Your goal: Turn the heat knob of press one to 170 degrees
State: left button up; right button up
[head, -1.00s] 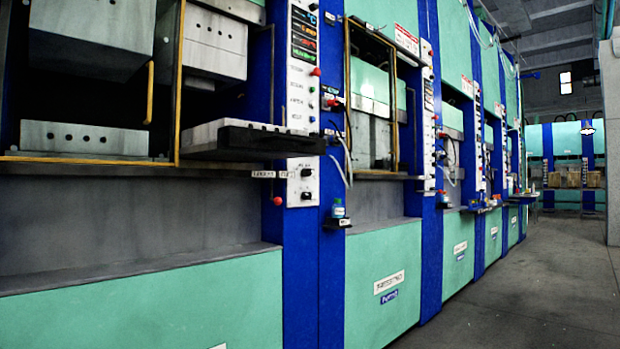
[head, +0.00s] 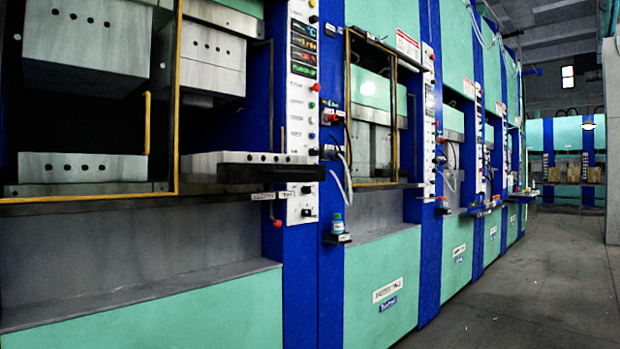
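The nearest press fills the left of the head view, with blue columns and mint-green panels. Its white control panel (head: 297,108) runs down a blue column and carries small displays at the top and red, green and blue buttons below. Two black knobs, an upper knob (head: 306,189) and a lower knob (head: 308,212), sit at the panel's bottom. The lettering is too small to read, so I cannot tell which knob sets the heat or where it points. Neither of my grippers is in view.
A black slab (head: 270,173) juts out beside the panel, just above the knobs. A small blue-white bottle (head: 337,224) stands on a bracket right of it. More presses recede to the right. The grey floor (head: 530,285) at right is open, bounded by a pillar (head: 612,140).

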aim_at(305, 189)
jog(key=i+l+u, duration=0.1)
jog(key=i+l, duration=0.25)
jog(key=i+l+u, duration=0.1)
jog(key=i+l, duration=0.2)
jog(key=i+l+u, duration=0.15)
jog(key=i+l, duration=0.15)
jog(key=l, duration=0.25)
jog(key=i+l+u, duration=0.1)
jog(key=i+l, duration=0.2)
jog(key=l, duration=0.15)
